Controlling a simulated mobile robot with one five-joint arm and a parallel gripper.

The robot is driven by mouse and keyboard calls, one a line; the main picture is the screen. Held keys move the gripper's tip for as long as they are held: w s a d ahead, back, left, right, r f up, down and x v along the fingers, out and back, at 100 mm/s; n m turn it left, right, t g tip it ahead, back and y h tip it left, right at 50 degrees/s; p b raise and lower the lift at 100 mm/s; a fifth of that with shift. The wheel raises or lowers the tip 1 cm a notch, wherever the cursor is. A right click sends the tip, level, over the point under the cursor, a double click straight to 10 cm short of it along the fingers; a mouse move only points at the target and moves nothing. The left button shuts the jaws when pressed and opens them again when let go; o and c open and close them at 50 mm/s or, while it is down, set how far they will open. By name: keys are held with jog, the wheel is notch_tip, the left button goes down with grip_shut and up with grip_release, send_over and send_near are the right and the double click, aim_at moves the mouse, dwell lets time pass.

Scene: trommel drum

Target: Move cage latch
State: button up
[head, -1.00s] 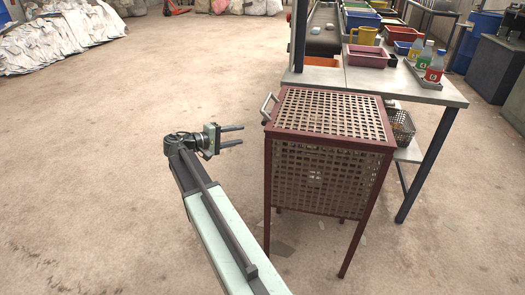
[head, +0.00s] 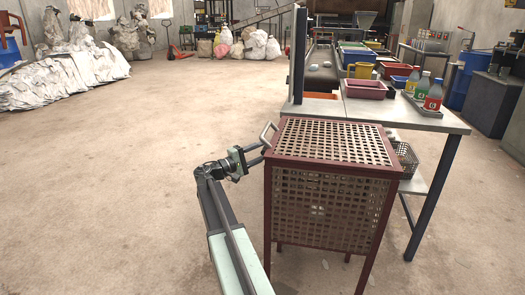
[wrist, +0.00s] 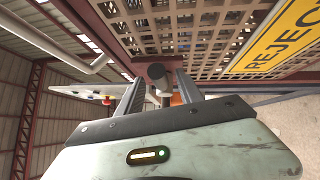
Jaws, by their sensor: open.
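The cage (head: 335,136) has a dark red frame and pale lattice panels, and stands upright right of my gripper (head: 261,153). My gripper is open, with its fingertips close to the cage's upper left side. In the wrist view my gripper (wrist: 158,88) shows both fingers apart, with a dark round-ended knob (wrist: 156,71) between them in the picture. This knob looks like the latch; I cannot tell whether the fingers touch it. In the head view the latch is not visible. A pale metal handle (head: 267,132) sticks up at the cage's left top edge.
A yellow REJECT sign (wrist: 284,38) is on the cage side in the wrist view. A workbench (head: 425,118) with bins and bottles stands behind and right of the cage. The floor (head: 110,210) on the left is clear.

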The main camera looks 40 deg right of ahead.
jog(key=shift+d, duration=0.15)
grip_shut()
dwell(1.3)
